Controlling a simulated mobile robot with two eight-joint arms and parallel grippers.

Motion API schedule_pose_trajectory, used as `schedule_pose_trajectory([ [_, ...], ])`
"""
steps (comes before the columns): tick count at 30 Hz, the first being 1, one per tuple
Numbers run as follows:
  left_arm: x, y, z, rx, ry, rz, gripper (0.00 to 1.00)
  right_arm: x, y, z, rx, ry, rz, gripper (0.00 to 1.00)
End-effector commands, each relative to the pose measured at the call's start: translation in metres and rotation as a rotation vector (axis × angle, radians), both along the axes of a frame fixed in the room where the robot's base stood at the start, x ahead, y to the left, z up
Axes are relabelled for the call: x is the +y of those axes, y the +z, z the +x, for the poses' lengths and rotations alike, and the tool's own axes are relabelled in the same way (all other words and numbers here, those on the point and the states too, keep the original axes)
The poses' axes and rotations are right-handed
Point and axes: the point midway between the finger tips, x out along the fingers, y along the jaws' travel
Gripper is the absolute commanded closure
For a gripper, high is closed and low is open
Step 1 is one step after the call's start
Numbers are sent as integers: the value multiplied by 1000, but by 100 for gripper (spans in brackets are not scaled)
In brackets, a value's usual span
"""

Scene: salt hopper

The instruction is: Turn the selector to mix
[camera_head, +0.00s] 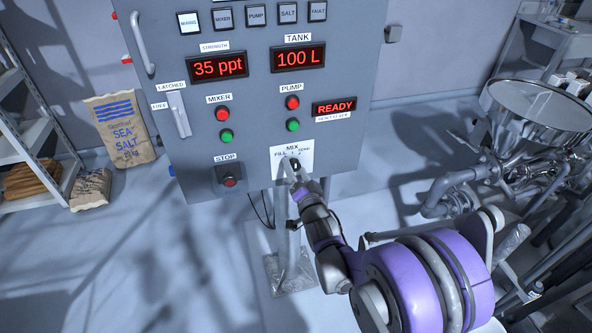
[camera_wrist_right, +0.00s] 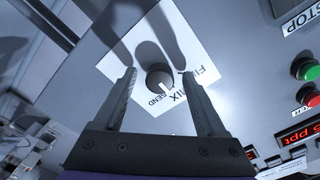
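The selector is a round dark knob (camera_wrist_right: 160,77) on a white label plate (camera_head: 279,154) low on the grey control panel. The plate reads FILL, MIX and SEND. In the right wrist view a white mark on the knob points toward the lettering, between MIX and SEND; I cannot tell its exact setting. My right gripper (camera_wrist_right: 159,73) is open, with one finger on each side of the knob and gaps visible between. In the head view the right gripper (camera_head: 294,170) reaches the plate and partly hides the knob. My left gripper is not in view.
A STOP button (camera_head: 230,180) sits left of the plate. Red and green mixer buttons (camera_head: 223,125) and pump buttons (camera_head: 292,112) are above. Displays show 35 ppt, 100 L and READY (camera_head: 334,107). A metal hopper (camera_head: 535,110) with pipes stands right; a sea salt bag (camera_head: 122,130) stands left.

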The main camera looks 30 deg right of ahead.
Motion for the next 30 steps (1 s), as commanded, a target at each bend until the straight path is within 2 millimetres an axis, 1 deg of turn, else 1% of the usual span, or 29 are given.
schedule_pose_trajectory([
  [6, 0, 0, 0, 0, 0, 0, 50, 0, 0, -1, 0, 0, 0, 27],
  [10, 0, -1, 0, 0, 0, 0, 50, 2, 0, -10, 0, 0, 0, 27],
  [14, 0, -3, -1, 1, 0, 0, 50, 7, 0, -32, 0, 0, 0, 27],
  [18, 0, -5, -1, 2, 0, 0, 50, 14, 0, -61, 0, 0, 0, 27],
  [22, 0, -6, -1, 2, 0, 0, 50, 20, 0, -83, 0, 0, 0, 27],
  [25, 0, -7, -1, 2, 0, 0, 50, 23, 0, -96, 0, 0, 0, 27],
  [30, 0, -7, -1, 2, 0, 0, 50, 25, 0, -105, 0, 0, -1, 27],
])
